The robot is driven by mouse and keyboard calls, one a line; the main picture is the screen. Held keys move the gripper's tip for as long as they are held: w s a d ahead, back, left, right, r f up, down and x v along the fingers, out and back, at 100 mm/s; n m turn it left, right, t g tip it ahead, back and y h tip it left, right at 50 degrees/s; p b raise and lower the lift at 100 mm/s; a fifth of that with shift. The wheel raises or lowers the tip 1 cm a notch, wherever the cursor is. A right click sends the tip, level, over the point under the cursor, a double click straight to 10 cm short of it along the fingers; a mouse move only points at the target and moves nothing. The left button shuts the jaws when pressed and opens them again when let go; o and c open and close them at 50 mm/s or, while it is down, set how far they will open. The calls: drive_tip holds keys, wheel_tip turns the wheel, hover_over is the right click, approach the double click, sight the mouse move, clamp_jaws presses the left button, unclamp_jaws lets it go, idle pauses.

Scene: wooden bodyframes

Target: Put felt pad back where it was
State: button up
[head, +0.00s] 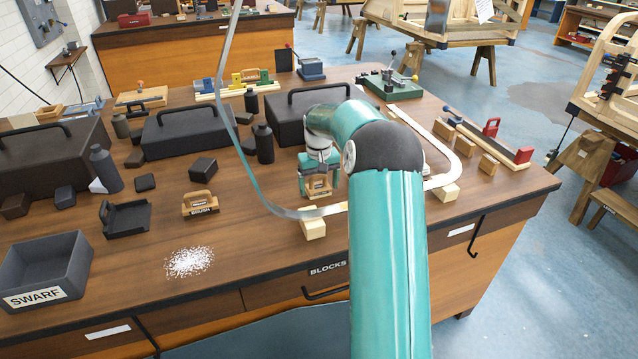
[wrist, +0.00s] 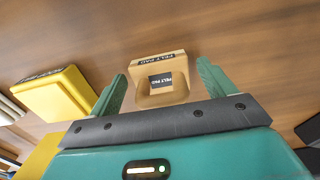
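The felt pad (head: 318,186) is a small light-wood block with a raised handle. In the wrist view the felt pad (wrist: 161,68) shows a dark "FELT PAD" label along its top and another inside the handle opening. My gripper (head: 319,191) points down over the bench, at the pad. In the wrist view my gripper (wrist: 162,82) has its teal fingers apart, one on each side of the pad, with wood grain showing in the gaps. The pad seems to rest on the bench top; its underside is hidden. My arm hides the bench behind it.
A thin metal strip (head: 262,190) curves around my gripper, held near wooden blocks (head: 312,228). A similar handled block (head: 200,203), white shavings (head: 189,262) and a SWARF bin (head: 72,292) are to the left. A dark case (head: 283,122) stands behind. A yellow block (wrist: 58,95) is close by.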

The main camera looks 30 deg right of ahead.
sight(319, 178)
drive_tip(key=shift+r, duration=0.15)
wheel_tip(319, 178, up, 11)
drive_tip(key=shift+r, duration=0.15)
drive_tip(key=s+a+r+n+t, duration=0.1)
drive_tip(key=s+a+r, duration=0.3)
drive_tip(key=a, duration=0.2)
drive_tip(key=s+a+r+t+h, duration=0.1)
drive_tip(key=s+a+r, duration=0.25)
drive_tip(key=a, duration=0.35)
drive_tip(key=s+a+r+n, duration=0.1)
drive_tip(key=s+a+r, duration=0.2)
drive_tip(key=s+a, duration=0.25)
drive_tip(key=s+a+f+t, duration=0.1)
drive_tip(key=s+a+f, duration=0.1)
drive_tip(key=s+a, duration=0.3)
drive_tip(key=s+a+f+n+t+y, duration=0.1)
drive_tip(key=s+a, duration=0.5)
drive_tip(key=s, duration=0.8)
wheel_tip(319, 178, down, 2)
drive_tip(key=shift+f+t, duration=0.15)
drive_tip(key=shift+t, duration=0.65)
drive_tip(key=shift+s, duration=0.1)
